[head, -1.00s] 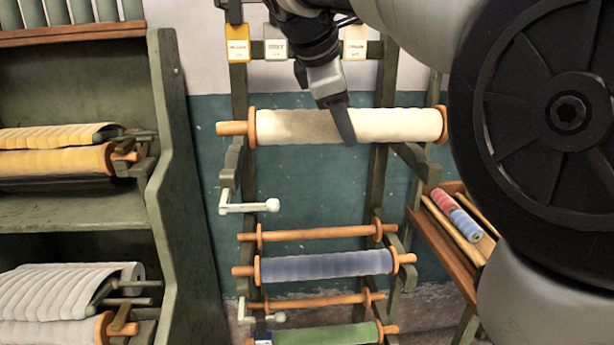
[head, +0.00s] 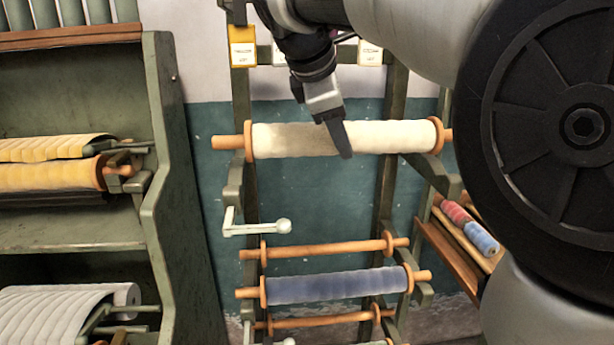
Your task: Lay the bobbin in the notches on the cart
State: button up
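A bobbin (head: 390,137) wound with cream material, with orange flanges and axle ends, lies nearly level across the upper part of a green rack (head: 386,200). My gripper (head: 341,142) reaches down to its middle. One dark finger shows in front of the roll; the other is hidden. The bobbin moves along with my gripper, so it appears gripped. It stands a little above the rack's upper bracket arms (head: 234,182), seemingly clear of them. I cannot tell which thing is the cart, and no notches show clearly.
Lower on the rack are a bare orange spindle (head: 325,248), a blue roll (head: 335,286) and a white crank handle (head: 258,227). A green shelf (head: 165,200) with a yellow roll (head: 60,175) stands left. A wooden tray (head: 447,262) with small rolls is at right.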

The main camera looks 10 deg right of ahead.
notch_tip(320, 180, down, 7)
jog(key=shift+r+b, duration=0.15)
jog(key=shift+b, duration=0.3)
jog(key=o, duration=1.4)
jog(key=shift+o, duration=0.2)
jog(key=shift+f, duration=0.2)
